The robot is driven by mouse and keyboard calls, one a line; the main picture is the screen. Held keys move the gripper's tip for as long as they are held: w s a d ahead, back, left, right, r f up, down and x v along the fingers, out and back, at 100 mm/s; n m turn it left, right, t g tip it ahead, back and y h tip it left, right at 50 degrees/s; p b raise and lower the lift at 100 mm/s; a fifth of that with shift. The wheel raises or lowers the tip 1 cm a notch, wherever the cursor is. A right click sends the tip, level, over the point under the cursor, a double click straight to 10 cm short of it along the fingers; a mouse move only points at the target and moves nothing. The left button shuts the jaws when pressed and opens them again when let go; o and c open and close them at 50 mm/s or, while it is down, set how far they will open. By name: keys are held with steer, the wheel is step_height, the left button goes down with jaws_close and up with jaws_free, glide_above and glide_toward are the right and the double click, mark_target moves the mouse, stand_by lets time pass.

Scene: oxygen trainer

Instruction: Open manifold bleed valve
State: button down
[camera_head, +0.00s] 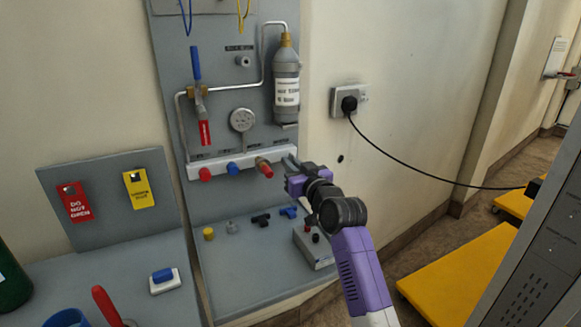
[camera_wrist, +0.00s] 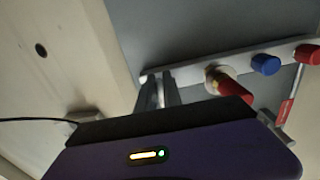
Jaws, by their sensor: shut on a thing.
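The white manifold (camera_head: 219,163) runs across the grey panel, and it also shows in the wrist view (camera_wrist: 190,73). My gripper (camera_head: 287,163) is at its right end in the head view. In the wrist view my two fingers (camera_wrist: 158,92) are close together there, shut on a small part at the manifold's end that I take for the bleed valve. My fingers hide most of this part, so its handle position cannot be told. A red knob with a brass stem (camera_head: 264,168) is just left of my gripper in the head view.
A blue knob (camera_head: 233,169) and another red knob (camera_head: 205,174) sit further left. Small fittings (camera_head: 261,220) and a grey box (camera_head: 314,247) lie on the shelf below.

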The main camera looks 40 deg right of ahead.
steer(key=shift+f, duration=0.15)
stand_by(0.3)
steer(key=c, duration=1.5)
jaws_free()
steer(key=shift+s, duration=0.1)
steer(key=v, duration=0.7)
steer(key=shift+s, duration=0.35)
steer(key=shift+a, duration=0.15)
